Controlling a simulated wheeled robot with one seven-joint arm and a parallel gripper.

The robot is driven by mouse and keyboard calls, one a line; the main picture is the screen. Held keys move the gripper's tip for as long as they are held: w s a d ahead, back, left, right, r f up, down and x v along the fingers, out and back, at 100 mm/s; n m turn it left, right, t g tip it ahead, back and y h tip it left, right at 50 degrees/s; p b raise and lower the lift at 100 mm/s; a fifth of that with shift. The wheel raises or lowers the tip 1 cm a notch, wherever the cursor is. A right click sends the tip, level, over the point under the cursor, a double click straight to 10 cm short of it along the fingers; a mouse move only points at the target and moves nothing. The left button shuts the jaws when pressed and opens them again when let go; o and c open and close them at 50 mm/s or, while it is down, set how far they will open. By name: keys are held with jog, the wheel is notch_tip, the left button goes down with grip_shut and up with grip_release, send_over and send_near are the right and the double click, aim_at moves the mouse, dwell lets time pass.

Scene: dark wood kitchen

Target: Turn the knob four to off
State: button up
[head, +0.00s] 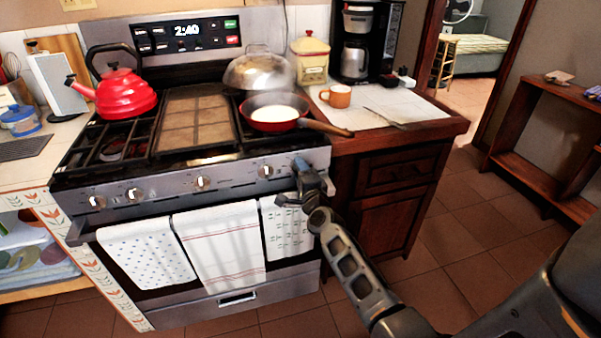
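The stove (180,265) has a steel front panel with a row of round knobs. From the left, the visible ones are a first knob (97,201), a second knob (135,194), a third knob (202,183) and a fourth knob (265,171). My gripper (300,165) is at the right end of this panel, just right of the fourth visible knob. It covers that part of the panel, so I cannot tell whether another knob is behind it. Its fingers are too small and overlapped to tell open from shut, or whether they touch anything.
A red kettle (122,93) and a frying pan (273,112) stand on the stove top; the pan's handle (325,128) sticks out over the right counter. Towels (220,248) hang on the oven handle below the knobs. The floor (445,250) at right is clear.

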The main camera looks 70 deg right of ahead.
jog(key=o, duration=0.4)
jog(key=p+v, duration=0.1)
jog(key=v, duration=0.6)
jog(key=shift+s+a, duration=0.25)
jog(key=shift+s, duration=0.05)
dwell(0.3)
